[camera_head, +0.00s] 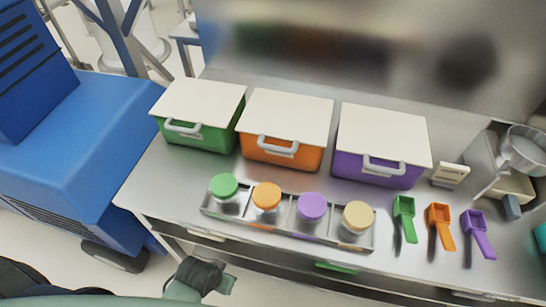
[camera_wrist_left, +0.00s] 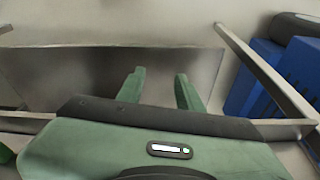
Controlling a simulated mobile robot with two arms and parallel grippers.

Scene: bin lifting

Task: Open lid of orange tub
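The orange tub (camera_head: 270,155) stands on the metal bench in the head view, between a green tub and a purple tub. Its white lid (camera_head: 287,115) lies flat and closed on top, with a grey handle (camera_head: 276,145) on the front. My left gripper (camera_head: 228,284) is low in front of the bench, well short of the tub and apart from it. In the left wrist view its two green fingers (camera_wrist_left: 160,90) are spread, with nothing between them. The tub is not seen in that view. My right gripper is not in view.
The green tub (camera_head: 205,135) and purple tub (camera_head: 365,166) have closed white lids. A metal rack (camera_head: 289,223) with several coloured-lid jars stands in front. Green (camera_head: 404,207), orange (camera_head: 440,214) and purple (camera_head: 474,221) scoops lie right. A blue machine (camera_head: 85,130) stands left.

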